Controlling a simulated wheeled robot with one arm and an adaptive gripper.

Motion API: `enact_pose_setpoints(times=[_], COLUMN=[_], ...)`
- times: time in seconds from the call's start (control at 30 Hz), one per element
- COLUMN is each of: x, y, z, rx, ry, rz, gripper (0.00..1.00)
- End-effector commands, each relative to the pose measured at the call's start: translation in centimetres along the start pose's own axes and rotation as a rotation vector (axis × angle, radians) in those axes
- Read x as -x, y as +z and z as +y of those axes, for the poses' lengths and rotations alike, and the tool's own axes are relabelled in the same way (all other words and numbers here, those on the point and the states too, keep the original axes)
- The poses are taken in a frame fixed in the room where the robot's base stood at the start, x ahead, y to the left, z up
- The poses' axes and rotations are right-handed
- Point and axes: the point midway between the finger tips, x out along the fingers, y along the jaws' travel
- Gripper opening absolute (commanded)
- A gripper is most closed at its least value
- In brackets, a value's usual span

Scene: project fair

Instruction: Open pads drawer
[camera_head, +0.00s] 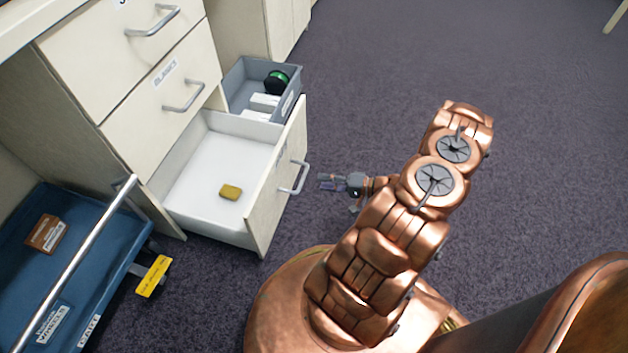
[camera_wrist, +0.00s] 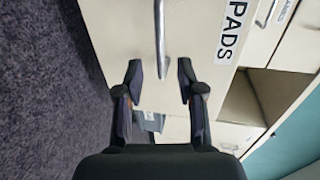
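The pads drawer (camera_head: 211,200) is the bottom drawer of the cream cabinet and stands pulled well out. A small mustard-yellow block (camera_head: 230,192) lies on its white floor. Its front carries a grey bar handle (camera_head: 299,178); the wrist view shows the handle (camera_wrist: 160,40) beside the PADS label (camera_wrist: 232,30). My gripper (camera_head: 326,184) is just right of the handle, with a small gap in the head view. In the wrist view my gripper (camera_wrist: 160,77) is open and empty, its fingers apart on either side of the handle's lower end.
Two shut drawers, the middle one (camera_head: 160,105) labelled BLANKS, are above. A grey bin (camera_head: 287,107) with a green-black spool and white boxes is behind the open drawer. A blue cart (camera_head: 95,255) with a metal rail is at left. Carpet (camera_head: 390,70) is clear at upper right.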

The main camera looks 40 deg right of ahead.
Motion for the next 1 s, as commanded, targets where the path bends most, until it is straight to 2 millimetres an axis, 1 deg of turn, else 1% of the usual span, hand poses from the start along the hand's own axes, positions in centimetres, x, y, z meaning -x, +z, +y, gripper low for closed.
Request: enact_pose_setpoints(times=[0.03,0.13,0.33,1.0], x=[0.8,2.1,3.5,3.7], y=[-0.1,-0.1,0.0,0.0], z=[0.0,0.0,0.0,0.0], rx=[0.0,0.002,0.0,0.001], ry=[0.001,0.001,0.001,0.001], rz=[0.004,0.003,0.001,0.0], gripper=[0.38,0.38,0.38,0.38])
